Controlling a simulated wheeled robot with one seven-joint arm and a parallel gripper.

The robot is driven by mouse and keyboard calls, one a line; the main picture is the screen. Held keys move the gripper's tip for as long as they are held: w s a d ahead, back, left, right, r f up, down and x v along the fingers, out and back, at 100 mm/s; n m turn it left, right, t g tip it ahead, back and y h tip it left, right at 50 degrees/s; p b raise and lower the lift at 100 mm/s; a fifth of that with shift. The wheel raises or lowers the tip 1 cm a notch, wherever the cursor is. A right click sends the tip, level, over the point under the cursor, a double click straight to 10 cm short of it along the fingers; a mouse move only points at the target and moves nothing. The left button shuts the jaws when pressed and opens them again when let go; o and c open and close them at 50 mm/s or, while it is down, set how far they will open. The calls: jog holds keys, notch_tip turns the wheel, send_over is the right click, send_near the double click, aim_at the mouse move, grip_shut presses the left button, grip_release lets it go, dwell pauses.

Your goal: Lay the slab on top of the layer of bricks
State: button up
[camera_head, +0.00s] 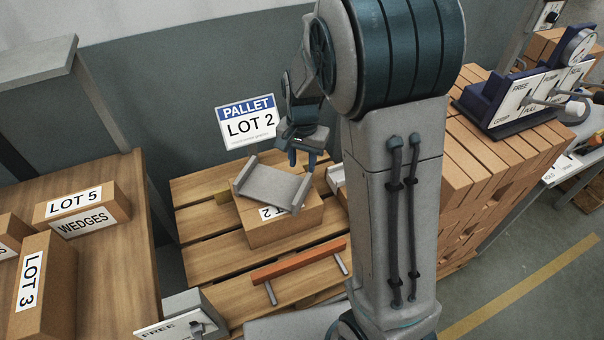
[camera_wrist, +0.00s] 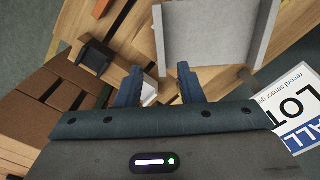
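A grey slab-like piece with two raised sides (camera_head: 272,187) lies on a cardboard box (camera_head: 284,230) marked 2, on the wooden pallet. It also shows in the wrist view (camera_wrist: 208,35), just beyond the fingers. I cannot tell if this is the task's slab. My gripper (camera_head: 302,160) is above the far right end of this piece, pointing down. In the wrist view its two blue fingers (camera_wrist: 159,85) are apart with nothing gripped. A stack of tan bricks (camera_head: 480,165) stands at the right, partly hidden by my arm.
A dark blue device with a gauge (camera_head: 525,95) sits on the brick stack. An orange bar on grey legs (camera_head: 299,260) stands at the pallet's front. A sign (camera_head: 248,121) reads PALLET LOT 2. Labelled boxes (camera_head: 82,208) sit on a wooden table at the left.

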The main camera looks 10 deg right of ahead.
jog(key=s+d+r+n+t, duration=0.1)
jog(key=s+r+n, duration=0.2)
jog(key=s, duration=0.6)
jog(key=s+d+r+n+t, duration=0.2)
jog(key=s+r+n, duration=0.2)
jog(key=s+r, duration=0.4)
jog(key=shift+s+d, duration=0.2)
jog(key=shift+s, duration=0.95)
jog(key=shift+r, duration=0.1)
